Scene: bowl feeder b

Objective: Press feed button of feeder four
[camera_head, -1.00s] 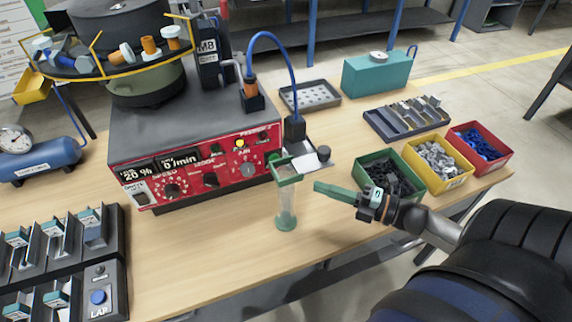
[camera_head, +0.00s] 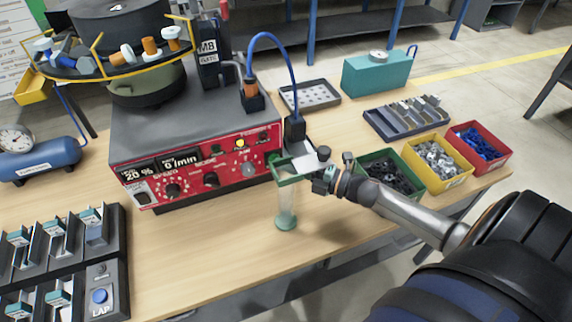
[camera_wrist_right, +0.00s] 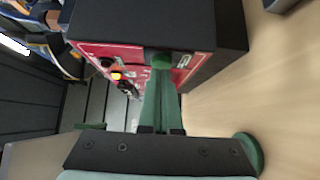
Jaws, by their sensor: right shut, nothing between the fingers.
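The feeder's red control panel (camera_head: 212,168) faces the front of the bench, with displays, dark knobs and a small yellow lit button (camera_head: 240,143). A round green button (camera_wrist_right: 161,60) is on the panel in the right wrist view, right at the tips of my right gripper (camera_wrist_right: 161,78). I cannot tell whether the tips touch it. My right gripper (camera_head: 316,181) is shut and empty, and reaches in from the right past the green-rimmed clear tube (camera_head: 286,205), which partly hides its fingers in the head view. My left gripper is not in view.
A bowl (camera_head: 145,80) with bolts sits on the feeder. Green (camera_head: 362,158), yellow (camera_head: 470,178) and red (camera_head: 503,162) bins stand at right. A black rack with a blue LAP button (camera_head: 99,296) is at front left. The front middle of the bench is clear.

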